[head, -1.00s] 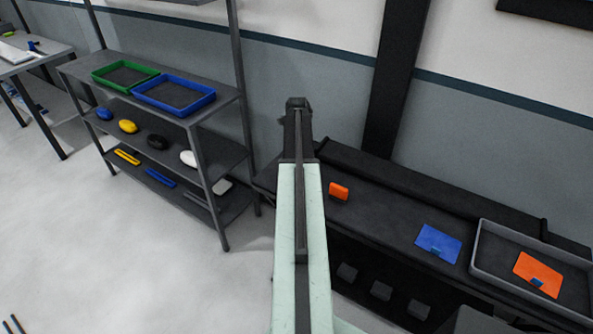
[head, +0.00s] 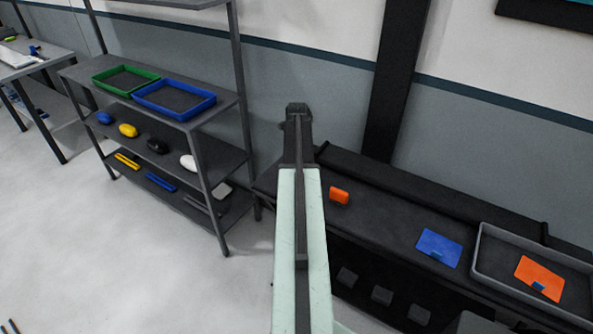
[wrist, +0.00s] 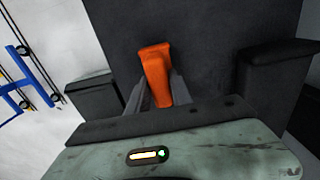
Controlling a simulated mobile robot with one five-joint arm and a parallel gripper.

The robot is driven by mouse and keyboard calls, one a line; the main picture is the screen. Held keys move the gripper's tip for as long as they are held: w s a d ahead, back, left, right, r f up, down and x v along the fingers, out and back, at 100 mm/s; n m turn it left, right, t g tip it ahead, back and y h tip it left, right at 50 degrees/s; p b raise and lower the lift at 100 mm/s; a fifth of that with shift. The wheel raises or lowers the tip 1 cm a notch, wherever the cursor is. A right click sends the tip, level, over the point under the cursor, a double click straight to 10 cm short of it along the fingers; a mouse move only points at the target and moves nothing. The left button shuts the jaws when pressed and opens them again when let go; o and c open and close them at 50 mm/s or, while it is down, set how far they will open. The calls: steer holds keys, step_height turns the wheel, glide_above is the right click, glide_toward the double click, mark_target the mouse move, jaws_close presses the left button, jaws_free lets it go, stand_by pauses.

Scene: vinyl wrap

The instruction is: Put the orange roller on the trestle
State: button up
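An orange piece (wrist: 155,72), which I take for the orange roller, stands between the two grey fingers of my gripper (wrist: 158,90) in the wrist view. The fingers are closed against its sides. Its lower end is hidden. A blue frame with black rods (wrist: 30,72), which may be the trestle, shows on the pale floor at the left of the wrist view.
A dark bench (head: 385,205) on the right bears an orange block (head: 339,195), a blue card (head: 438,247) and a grey tray (head: 482,240) with an orange card (head: 540,278). A grey shelf unit (head: 228,95) with trays stands on the left. The floor at lower left is mostly clear.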

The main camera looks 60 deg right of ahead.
step_height(320, 180, up, 13)
steer(key=p, duration=1.2)
steer(key=shift+f, duration=0.15)
steer(key=shift+d, duration=0.1)
steer(key=w+a+n, duration=0.5)
steer(key=a, duration=0.4)
steer(key=w+a+n, duration=0.5)
steer(key=a+n, duration=0.1)
steer(key=a, duration=0.3)
steer(key=w+a+n, duration=0.5)
steer(key=a, duration=0.4)
steer(key=a+n, duration=2)
steer(key=a, duration=1.2)
steer(key=shift+a, duration=0.15)
steer(key=shift+s+f, duration=0.1)
steer(key=shift+f, duration=0.05)
